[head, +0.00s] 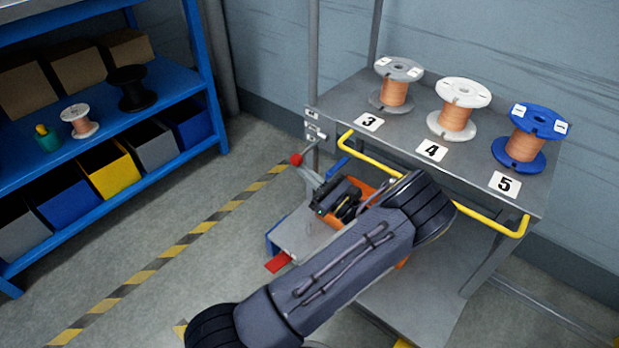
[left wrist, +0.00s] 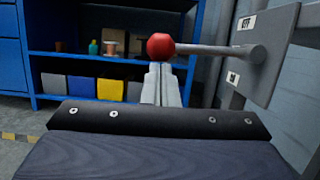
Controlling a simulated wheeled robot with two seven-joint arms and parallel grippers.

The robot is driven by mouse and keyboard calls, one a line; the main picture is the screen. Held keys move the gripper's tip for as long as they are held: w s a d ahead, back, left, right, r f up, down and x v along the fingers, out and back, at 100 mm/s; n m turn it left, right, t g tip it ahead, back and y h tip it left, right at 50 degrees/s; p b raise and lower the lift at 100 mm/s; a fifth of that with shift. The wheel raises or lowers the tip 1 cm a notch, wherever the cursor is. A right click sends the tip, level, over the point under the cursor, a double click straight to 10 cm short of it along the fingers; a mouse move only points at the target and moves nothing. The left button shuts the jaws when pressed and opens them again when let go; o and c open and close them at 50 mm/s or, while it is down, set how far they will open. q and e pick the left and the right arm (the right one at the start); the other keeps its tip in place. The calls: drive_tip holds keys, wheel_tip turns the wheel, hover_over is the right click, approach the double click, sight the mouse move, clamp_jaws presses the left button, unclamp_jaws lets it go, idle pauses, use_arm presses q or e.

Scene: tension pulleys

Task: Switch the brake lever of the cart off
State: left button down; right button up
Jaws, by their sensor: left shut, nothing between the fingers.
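The brake lever has a red ball knob (head: 296,159) at the cart's left front corner post. In the left wrist view the red knob (left wrist: 160,46) sits on a grey rod (left wrist: 210,50), which runs about level to a pivot on a grey plate (left wrist: 272,50). The plate has an OFF label (left wrist: 247,22) above the rod and an ON label (left wrist: 233,78) below it. My left gripper (head: 303,168) is shut and empty. Its fingertips (left wrist: 160,68) are right at the knob's underside in the wrist view; I cannot tell whether they touch. My right gripper is out of view.
The cart's top shelf (head: 400,122) holds three wire spools above labels 3, 4 and 5. A yellow handle (head: 400,166) runs along its front edge. A blue rack (head: 180,88) with bins stands at the left. The floor between rack and cart is clear.

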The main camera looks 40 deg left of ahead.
use_arm(q)
drive_tip(key=shift+r, duration=0.1)
wheel_tip(320, 180, up, 8)
drive_tip(key=m+t+h+p, duration=0.1)
drive_tip(key=m+t+p, duration=0.2)
drive_tip(key=m+p, duration=0.6)
drive_tip(key=shift+t+p, duration=0.4)
drive_tip(key=shift+p, duration=2.65)
drive_tip(key=shift+w+r, duration=0.1)
